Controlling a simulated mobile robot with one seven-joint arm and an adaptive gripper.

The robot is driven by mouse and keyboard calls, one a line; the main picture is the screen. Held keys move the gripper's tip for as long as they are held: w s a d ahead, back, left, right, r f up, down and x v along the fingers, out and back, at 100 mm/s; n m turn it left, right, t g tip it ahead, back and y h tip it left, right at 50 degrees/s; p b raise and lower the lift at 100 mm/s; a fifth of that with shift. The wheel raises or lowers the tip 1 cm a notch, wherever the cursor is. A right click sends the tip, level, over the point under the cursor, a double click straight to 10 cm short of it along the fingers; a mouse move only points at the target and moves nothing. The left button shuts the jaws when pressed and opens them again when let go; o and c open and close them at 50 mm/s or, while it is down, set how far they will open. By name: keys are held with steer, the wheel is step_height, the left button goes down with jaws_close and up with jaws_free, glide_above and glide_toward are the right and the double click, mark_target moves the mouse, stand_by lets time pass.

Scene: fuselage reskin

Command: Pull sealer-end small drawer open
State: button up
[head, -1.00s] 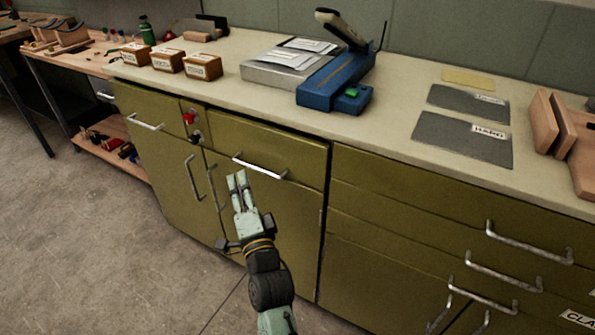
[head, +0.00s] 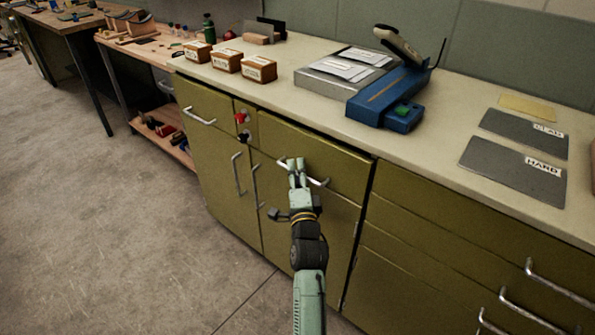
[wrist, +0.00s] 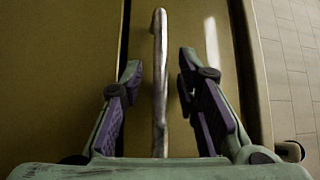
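The small olive drawer (head: 335,170) sits below the counter near the blue sealer (head: 385,100), and its front looks flush with the cabinet. Its metal bar handle (head: 318,182) is partly hidden behind my gripper (head: 297,165). In the wrist view, the handle (wrist: 160,85) runs lengthwise between the two fingers of my gripper (wrist: 158,85). The gripper is open, with a visible gap on each side of the bar. I cannot tell how deep the fingers reach past the bar.
Another small drawer (head: 205,108) is at the left, with a red button (head: 240,118) between the two. Cabinet doors with handles (head: 238,175) lie below. More drawers with handles (head: 560,285) are at the right. The floor (head: 130,240) at the left is clear.

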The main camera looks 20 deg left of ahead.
steer(key=shift+c, duration=0.5)
jaws_close()
stand_by(0.4)
